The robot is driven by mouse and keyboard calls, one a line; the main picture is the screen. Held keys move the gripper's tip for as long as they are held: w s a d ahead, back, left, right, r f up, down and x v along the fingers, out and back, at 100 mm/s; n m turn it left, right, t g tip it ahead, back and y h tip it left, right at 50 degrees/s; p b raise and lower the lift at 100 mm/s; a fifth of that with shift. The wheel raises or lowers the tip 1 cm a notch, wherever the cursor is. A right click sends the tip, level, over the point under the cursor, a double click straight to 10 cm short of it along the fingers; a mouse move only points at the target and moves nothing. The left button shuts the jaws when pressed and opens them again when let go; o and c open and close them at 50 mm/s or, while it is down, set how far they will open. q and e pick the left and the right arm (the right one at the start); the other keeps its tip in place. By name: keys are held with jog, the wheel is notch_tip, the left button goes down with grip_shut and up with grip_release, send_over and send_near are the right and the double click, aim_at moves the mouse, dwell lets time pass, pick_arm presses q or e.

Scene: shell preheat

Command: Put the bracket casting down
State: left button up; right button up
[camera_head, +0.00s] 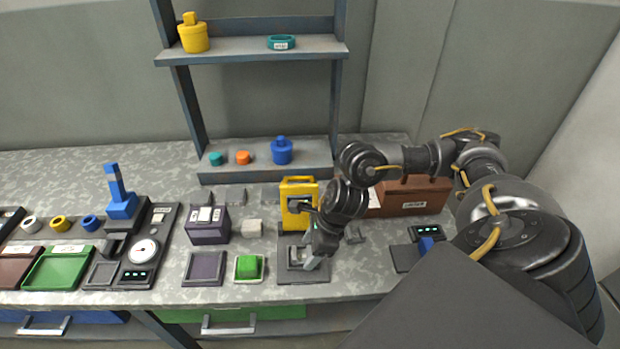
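My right gripper (312,262) reaches down over a dark square plate (315,278) in front of a yellow upright frame (299,183). A small light-grey piece, possibly the bracket casting (295,256), shows at the plate beside the fingers. The gripper partly hides it, and I cannot tell whether the fingers hold it or whether it rests on the plate. The finger opening is too small to judge. My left gripper is not in view.
A green block sits in a tray (238,279) left of the plate, beside an empty dark tray (206,268). A brown box (418,196) and a device with a green-lit display (428,231) stand at right. A shelf (240,48) rises behind.

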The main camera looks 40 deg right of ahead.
jog(key=shift+r, duration=0.4)
jog(key=v, duration=1.1)
jog(key=shift+s+r, duration=0.15)
jog(key=shift+s, duration=0.05)
jog(key=shift+w, duration=0.1)
